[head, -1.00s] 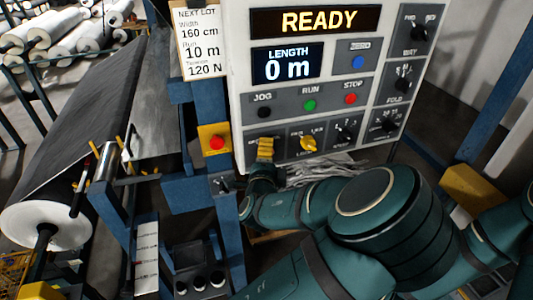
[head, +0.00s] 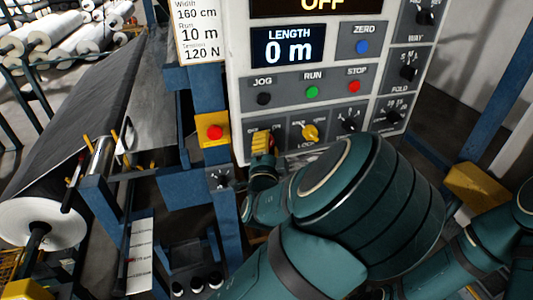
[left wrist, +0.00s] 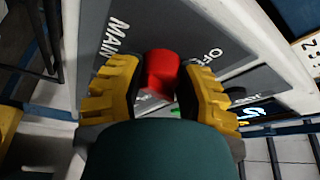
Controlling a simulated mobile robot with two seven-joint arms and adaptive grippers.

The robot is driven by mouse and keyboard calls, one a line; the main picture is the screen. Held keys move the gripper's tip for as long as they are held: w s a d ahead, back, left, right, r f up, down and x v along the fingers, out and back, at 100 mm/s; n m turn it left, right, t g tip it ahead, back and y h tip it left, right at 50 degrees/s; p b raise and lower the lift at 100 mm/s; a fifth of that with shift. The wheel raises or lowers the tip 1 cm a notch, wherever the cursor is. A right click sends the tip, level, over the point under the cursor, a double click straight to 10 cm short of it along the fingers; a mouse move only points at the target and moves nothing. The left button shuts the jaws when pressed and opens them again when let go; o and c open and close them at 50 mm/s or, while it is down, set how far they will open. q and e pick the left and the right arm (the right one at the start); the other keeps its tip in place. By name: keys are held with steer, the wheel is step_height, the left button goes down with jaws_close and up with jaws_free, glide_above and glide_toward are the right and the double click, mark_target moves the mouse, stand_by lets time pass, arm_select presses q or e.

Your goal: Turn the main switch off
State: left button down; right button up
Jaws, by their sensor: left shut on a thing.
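The main switch is a red knob (left wrist: 162,70) on a grey plate (left wrist: 122,38) lettered "MAIN" and "OFF" in the left wrist view. My left gripper (left wrist: 161,84) is shut on the knob, with one yellow finger on each side of it. In the head view the left gripper (head: 262,142) is at the lower left corner of the control panel (head: 238,90) and hides the knob. The top display (head: 322,5), partly cut off, reads "OFF". My right gripper is not in view.
The panel also carries the JOG, RUN (head: 312,91) and STOP buttons and a yellow knob (head: 310,132) right of my gripper. A red emergency button (head: 215,132) on a yellow box is just left. A fabric roll (head: 45,222) and blue frame stand at left.

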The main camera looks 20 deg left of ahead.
arm_select(q)
steer(key=n+y+b, duration=0.1)
steer(key=n+b, duration=0.1)
steer(key=n, duration=0.1)
steer(key=n+y+b, duration=0.2)
steer(key=n+b, duration=0.1)
steer(key=n, duration=0.1)
steer(key=n+t+y+b, duration=0.1)
steer(key=n+b, duration=0.2)
steer(key=shift+w+f+n+y, duration=0.1)
steer(key=shift+f+n+y, duration=0.1)
steer(key=shift+n+y, duration=0.1)
steer(key=n+y+b, duration=0.1)
steer(key=n, duration=0.1)
steer(key=n+y+b, duration=0.1)
steer(key=n+b, duration=0.1)
steer(key=n, duration=0.1)
steer(key=shift+r+g+y+b, duration=0.1)
steer(key=shift+g+y+b, duration=0.2)
steer(key=shift+g, duration=0.1)
steer(key=shift+d+r+n+g+y+b, duration=0.1)
steer(key=shift+n+g+y+b, duration=0.3)
steer(key=shift+n, duration=0.7)
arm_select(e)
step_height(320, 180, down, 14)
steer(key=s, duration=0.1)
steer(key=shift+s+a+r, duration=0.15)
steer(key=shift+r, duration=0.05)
arm_select(q)
steer(key=shift+y, duration=0.3)
